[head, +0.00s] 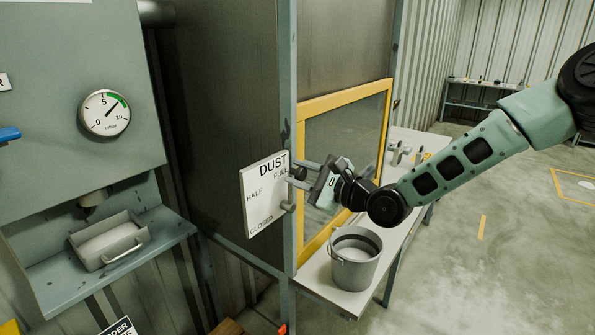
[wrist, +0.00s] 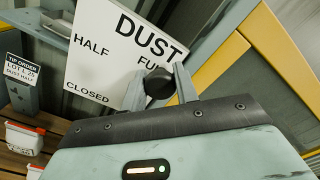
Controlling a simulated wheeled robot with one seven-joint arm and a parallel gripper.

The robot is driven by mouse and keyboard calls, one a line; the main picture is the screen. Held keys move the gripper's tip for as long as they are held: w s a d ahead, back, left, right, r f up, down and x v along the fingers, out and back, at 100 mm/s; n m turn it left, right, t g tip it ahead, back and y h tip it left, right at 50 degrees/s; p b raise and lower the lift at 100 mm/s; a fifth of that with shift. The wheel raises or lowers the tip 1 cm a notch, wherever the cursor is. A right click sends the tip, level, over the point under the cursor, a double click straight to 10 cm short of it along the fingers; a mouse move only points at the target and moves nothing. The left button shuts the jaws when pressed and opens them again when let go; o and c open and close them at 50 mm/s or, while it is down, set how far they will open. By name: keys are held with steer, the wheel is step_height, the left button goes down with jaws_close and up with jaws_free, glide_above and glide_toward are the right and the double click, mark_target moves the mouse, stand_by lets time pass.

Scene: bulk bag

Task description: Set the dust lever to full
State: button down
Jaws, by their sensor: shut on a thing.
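The white dust plate (head: 262,197) carries the words DUST, FULL, HALF and CLOSED; it also shows in the wrist view (wrist: 100,60). The dust lever's dark round knob (wrist: 160,82) sits beside the word FULL, at the plate's right edge. A grey round hub (head: 288,207) shows below the knob in the head view. My gripper (head: 305,171) is shut on the knob, one finger on each side; its fingers also show in the wrist view (wrist: 159,90). The lever's arm is mostly hidden by my gripper.
A yellow-framed window (head: 340,140) stands just behind my gripper. A metal bucket (head: 355,262) stands on the bench below. A gauge (head: 104,113) and a drawer (head: 110,243) are at left. A tip order card (wrist: 20,68) reads DUST HALF.

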steer(key=shift+w+d+f, duration=0.15)
steer(key=shift+w+d, duration=0.1)
steer(key=c, duration=1.1)
jaws_free()
steer(key=shift+o, duration=0.2)
steer(key=b+v, duration=0.4)
steer(key=v, duration=1.3)
steer(key=shift+s, duration=0.25)
steer(key=shift+d, duration=0.1)
